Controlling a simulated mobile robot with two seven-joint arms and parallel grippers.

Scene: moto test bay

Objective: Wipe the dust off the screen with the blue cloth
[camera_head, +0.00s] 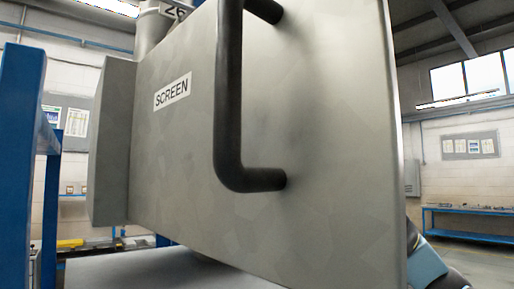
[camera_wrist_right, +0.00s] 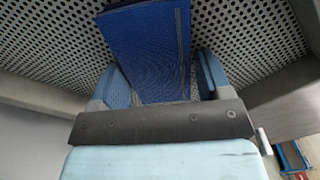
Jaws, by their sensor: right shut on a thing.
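A large grey metal panel (camera_head: 330,130) with a white SCREEN label (camera_head: 172,91) and a dark bar handle (camera_head: 229,110) fills the middle of the head view. The blue cloth (camera_wrist_right: 150,45) shows in the right wrist view, flat between the fingers of my right gripper (camera_wrist_right: 162,78), which is shut on it. Behind the cloth is a pale perforated plate (camera_wrist_right: 245,35) with dark holes. I cannot tell whether the cloth touches it, and no dust can be made out. In the head view the panel hides my right gripper. My left gripper is in neither view.
A blue post (camera_head: 18,160) stands at the left edge. A grey box-like part (camera_head: 112,140) adjoins the panel's left side. A pale flat surface (camera_head: 160,270) lies below it. A plain grey frame (camera_wrist_right: 285,100) borders the perforated plate. A blue workbench (camera_head: 470,215) stands far right.

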